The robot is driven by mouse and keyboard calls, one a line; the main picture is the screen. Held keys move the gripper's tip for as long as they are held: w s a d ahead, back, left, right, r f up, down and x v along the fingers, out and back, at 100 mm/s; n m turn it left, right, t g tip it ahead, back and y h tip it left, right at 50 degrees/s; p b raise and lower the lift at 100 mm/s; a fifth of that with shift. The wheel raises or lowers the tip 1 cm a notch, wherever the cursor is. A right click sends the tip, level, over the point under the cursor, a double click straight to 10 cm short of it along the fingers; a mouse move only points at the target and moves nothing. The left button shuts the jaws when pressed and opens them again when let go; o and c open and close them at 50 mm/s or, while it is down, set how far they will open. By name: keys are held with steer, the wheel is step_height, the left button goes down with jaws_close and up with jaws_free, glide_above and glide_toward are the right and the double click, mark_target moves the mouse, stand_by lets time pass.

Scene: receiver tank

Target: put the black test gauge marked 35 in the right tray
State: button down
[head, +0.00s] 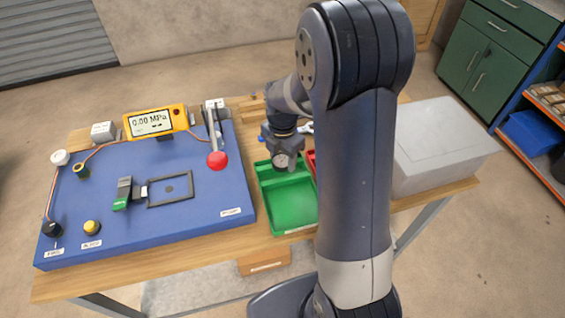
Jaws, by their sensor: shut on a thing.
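My gripper (283,152) points down over the back part of the green tray (290,212). It is shut on a small round gauge (281,161) with a pale face and dark rim. The number on it is too small to read. I cannot tell whether the gauge touches the tray. The front part of the green tray looks empty. A red tray (311,156) is just right of the green one, and my arm hides most of it.
A blue panel (215,195) on the left of the wooden table carries a yellow meter (155,122) reading 0.00 MPa, a red-knobbed lever (217,159) and a black square frame (170,188). A grey box (440,145) stands at right, behind my arm.

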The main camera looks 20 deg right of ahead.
mark_target(282, 159)
steer(key=shift+f, duration=1.4)
steer(key=shift+f, duration=0.2)
steer(key=c, duration=0.6)
jaws_free()
steer(key=shift+r, duration=0.1)
step_height(282, 159, up, 12)
steer(key=shift+r, duration=0.15)
